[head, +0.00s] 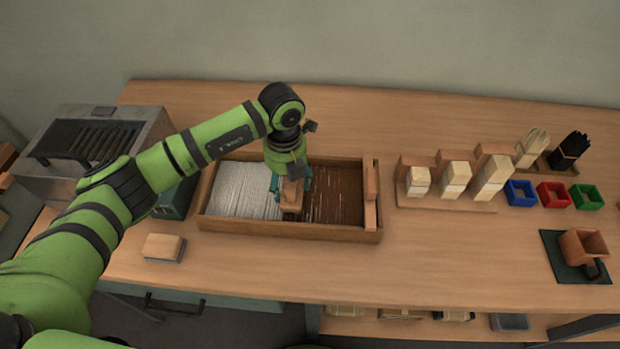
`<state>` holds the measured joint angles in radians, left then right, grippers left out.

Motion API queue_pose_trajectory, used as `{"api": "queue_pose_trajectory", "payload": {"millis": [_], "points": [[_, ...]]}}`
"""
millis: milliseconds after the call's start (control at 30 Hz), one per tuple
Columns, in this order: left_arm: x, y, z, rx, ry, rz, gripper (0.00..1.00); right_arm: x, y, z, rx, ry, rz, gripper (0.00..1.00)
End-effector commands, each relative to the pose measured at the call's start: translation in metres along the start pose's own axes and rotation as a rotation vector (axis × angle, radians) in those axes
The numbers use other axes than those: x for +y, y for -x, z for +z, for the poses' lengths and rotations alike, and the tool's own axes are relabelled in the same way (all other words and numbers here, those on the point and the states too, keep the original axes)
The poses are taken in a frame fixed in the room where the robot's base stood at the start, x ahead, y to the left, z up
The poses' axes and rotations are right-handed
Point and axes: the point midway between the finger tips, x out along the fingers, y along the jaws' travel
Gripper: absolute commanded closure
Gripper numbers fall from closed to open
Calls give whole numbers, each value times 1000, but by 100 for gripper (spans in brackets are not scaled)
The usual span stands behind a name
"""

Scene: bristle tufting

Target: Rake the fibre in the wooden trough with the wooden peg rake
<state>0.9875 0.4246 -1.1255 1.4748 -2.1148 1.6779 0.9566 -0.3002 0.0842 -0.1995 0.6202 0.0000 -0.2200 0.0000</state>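The wooden trough (330,235) lies near the middle of the table. Pale grey fibre (240,190) covers its left part. Its right part shows a dark brown floor (335,195) with a few thin pale streaks. My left gripper (291,190) reaches down over the middle of the trough, at the edge of the fibre. Its teal fingers are closed about a wooden piece, which appears to be the peg rake (291,205). The rake's pegs are hidden, so I cannot tell how deep they sit. My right gripper is not in view.
A grey metal box (145,120) stands at the left. At the right are wooden blocks on a stand (445,205), fibre bundles, coloured bins (552,195) and a wooden cup (583,245). The front middle table is clear.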

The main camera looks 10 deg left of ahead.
Motion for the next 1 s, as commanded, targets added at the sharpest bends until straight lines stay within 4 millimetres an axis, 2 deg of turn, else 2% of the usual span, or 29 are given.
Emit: {"api": "queue_pose_trajectory", "payload": {"millis": [33, 333, 800, 1000], "points": [[10, 1, 0, -1, 4, 2, 73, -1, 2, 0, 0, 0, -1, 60], [58, 0, 0, -1, 4, 2, 73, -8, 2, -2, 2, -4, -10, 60], [133, -1, 0, -2, 5, 2, 73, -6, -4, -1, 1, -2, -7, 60], [147, 0, 0, -2, 2, 0, 73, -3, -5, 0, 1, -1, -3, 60]]}}
